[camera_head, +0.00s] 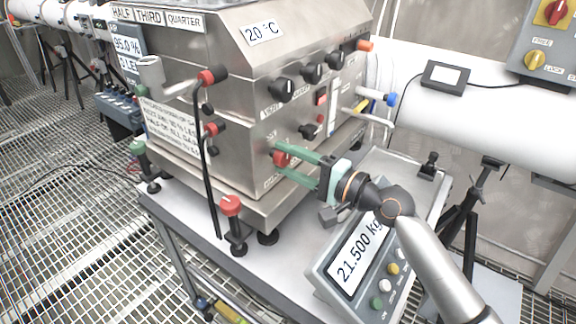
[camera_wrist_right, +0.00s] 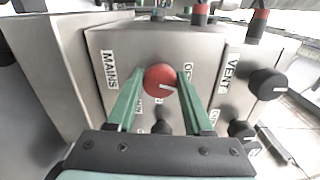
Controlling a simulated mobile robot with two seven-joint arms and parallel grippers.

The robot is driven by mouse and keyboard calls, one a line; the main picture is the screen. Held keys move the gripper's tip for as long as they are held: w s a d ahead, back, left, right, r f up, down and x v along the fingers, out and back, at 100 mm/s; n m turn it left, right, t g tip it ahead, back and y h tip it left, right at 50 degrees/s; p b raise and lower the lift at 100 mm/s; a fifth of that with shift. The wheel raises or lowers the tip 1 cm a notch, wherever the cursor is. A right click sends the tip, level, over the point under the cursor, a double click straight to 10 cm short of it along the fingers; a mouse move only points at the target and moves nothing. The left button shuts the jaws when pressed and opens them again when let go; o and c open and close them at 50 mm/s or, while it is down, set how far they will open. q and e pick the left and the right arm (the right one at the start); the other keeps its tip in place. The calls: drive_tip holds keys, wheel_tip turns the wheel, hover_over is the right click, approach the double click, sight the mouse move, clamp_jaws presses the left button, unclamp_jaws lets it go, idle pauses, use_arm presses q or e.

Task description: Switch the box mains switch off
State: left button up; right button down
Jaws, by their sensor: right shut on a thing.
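The steel box (camera_head: 225,90) stands on the bench with its mains switch, a round red knob (camera_head: 281,158), low on the side facing my right arm. In the right wrist view the red knob (camera_wrist_right: 160,82) sits beside the MAINS label (camera_wrist_right: 110,70). A white pointer line on it points roughly to the right of the picture. Small lettering around it is partly hidden and hard to read. My right gripper (camera_head: 287,161) has its green fingers on either side of the knob, shut on it. My left gripper is not in view.
Black knobs (camera_head: 281,90) sit on the box above the switch. In the wrist view, a black knob (camera_wrist_right: 266,84) by the VENT label is to the right. A scale display (camera_head: 358,255) reading 21.500 kg stands below my right arm. A red-topped clamp (camera_head: 230,205) is at the bench's front.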

drive_tip(key=shift+f+n, duration=0.15)
drive_tip(key=shift+n, duration=0.25)
drive_tip(key=shift+n+b, duration=0.6)
drive_tip(key=shift+n, duration=0.2)
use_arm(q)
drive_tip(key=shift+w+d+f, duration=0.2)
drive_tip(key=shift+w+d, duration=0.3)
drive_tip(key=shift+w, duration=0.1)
use_arm(e)
drive_tip(key=shift+n, duration=0.3)
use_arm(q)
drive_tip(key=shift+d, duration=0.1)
use_arm(e)
drive_tip(key=shift+c, duration=1.5)
unclamp_jaws()
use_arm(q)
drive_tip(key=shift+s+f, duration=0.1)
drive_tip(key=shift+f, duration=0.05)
